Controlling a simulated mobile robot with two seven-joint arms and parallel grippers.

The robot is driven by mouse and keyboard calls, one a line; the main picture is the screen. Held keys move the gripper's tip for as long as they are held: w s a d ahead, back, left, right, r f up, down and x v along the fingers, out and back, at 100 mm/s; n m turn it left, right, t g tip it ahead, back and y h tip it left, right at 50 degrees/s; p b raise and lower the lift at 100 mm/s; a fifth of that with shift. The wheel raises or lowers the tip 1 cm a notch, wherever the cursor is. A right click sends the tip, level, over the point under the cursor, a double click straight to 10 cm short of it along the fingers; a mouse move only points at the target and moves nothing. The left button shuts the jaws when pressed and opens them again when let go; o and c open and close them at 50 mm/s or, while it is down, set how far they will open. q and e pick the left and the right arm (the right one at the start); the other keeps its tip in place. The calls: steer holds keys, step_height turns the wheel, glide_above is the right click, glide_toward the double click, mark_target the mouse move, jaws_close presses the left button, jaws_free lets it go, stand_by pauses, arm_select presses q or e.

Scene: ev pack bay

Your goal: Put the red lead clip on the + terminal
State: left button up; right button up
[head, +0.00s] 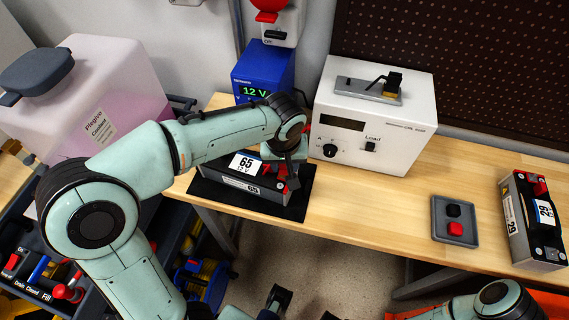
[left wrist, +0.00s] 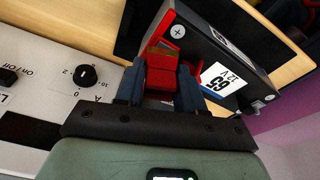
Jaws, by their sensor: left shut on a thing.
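The battery labelled 65 12 V (head: 235,178) lies on a black mat (head: 292,205) on the bench. My left gripper (left wrist: 162,88) is shut on the red lead clip (left wrist: 160,72), right at this + corner. I cannot tell whether the clip touches the terminal. In the head view my left gripper (head: 285,172) is over the battery's right end, and my wrist hides much of the clip.
A white load tester (head: 375,120) stands close to the right of my left gripper. A blue 12 V unit (head: 262,72) stands behind. A grey tray (head: 440,225) with a black and a red cap and another battery (head: 520,228) are at right. The bench between is clear.

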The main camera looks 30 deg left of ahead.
arm_select(q)
steer(key=shift+s+f+g, duration=0.15)
steer(key=shift+s+f, duration=0.1)
steer(key=shift+f, duration=0.3)
steer(key=shift+s+f+g, duration=0.15)
steer(key=shift+s+f, duration=0.05)
steer(key=shift+f, duration=0.35)
steer(key=o, duration=1.1)
steer(key=shift+w+d, duration=0.1)
steer(key=shift+w+a, duration=0.25)
steer(key=shift+w, duration=0.05)
steer(key=shift+a, duration=0.1)
steer(key=shift+r, duration=0.3)
